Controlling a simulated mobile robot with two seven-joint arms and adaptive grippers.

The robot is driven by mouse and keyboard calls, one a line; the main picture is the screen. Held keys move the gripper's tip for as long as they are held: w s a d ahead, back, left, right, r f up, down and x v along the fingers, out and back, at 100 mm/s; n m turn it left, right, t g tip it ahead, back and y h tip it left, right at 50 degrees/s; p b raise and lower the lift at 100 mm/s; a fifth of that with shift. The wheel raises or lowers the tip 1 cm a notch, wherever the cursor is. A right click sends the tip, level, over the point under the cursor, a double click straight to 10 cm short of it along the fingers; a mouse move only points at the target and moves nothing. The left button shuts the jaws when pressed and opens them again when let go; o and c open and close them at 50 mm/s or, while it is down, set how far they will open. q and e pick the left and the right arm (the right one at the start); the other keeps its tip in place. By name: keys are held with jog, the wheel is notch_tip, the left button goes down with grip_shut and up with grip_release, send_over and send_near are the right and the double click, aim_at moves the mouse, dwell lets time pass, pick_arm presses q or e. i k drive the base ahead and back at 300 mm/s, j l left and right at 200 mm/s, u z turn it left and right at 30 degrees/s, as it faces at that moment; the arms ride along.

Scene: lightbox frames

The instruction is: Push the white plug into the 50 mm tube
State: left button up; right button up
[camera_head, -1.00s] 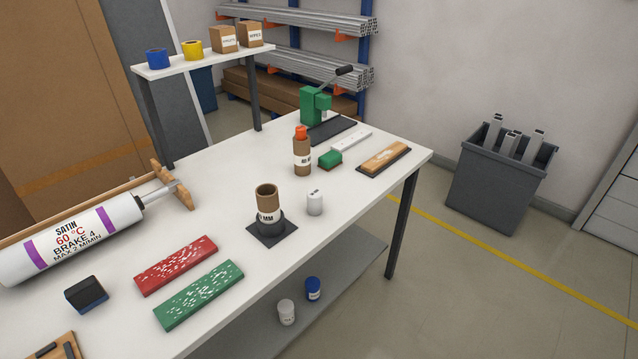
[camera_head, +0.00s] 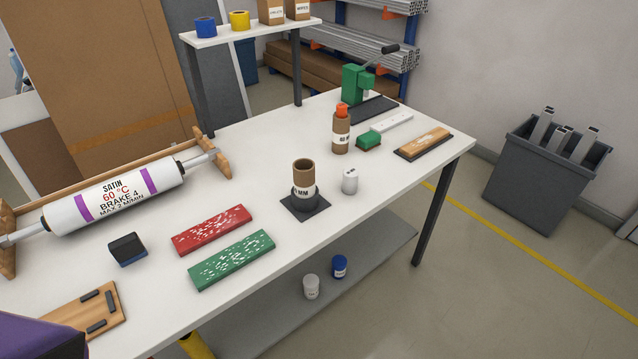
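A brown cardboard tube (camera_head: 303,173) stands upright and open at the top in a round dark holder on a square black base (camera_head: 319,206). Its white label ends in "MM"; the number is not fully legible. A white plug (camera_head: 350,181) with small dark print stands on the table just right of the tube, apart from it. Another white cylinder (camera_head: 311,287) stands on the lower shelf beside a blue one (camera_head: 340,267). Neither of my grippers is in view.
The white table (camera_head: 300,255) also holds red (camera_head: 212,230) and green (camera_head: 232,259) patterned slabs, a white roller (camera_head: 115,198), an orange-capped brown bottle (camera_head: 341,133) and a green press (camera_head: 357,84). A purple and dark object (camera_head: 40,338) fills the bottom left corner.

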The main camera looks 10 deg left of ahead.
aim_at(304, 169)
jog(key=i+l+u, duration=0.15)
jog(key=u, duration=0.3)
jog(key=i+l+u, duration=0.1)
jog(key=l+u, duration=0.35)
jog(key=i+l+u, duration=0.15)
jog(key=l, duration=0.35)
jog(key=i+l+u, duration=0.15)
jog(key=l, duration=0.35)
jog(key=k, duration=0.05)
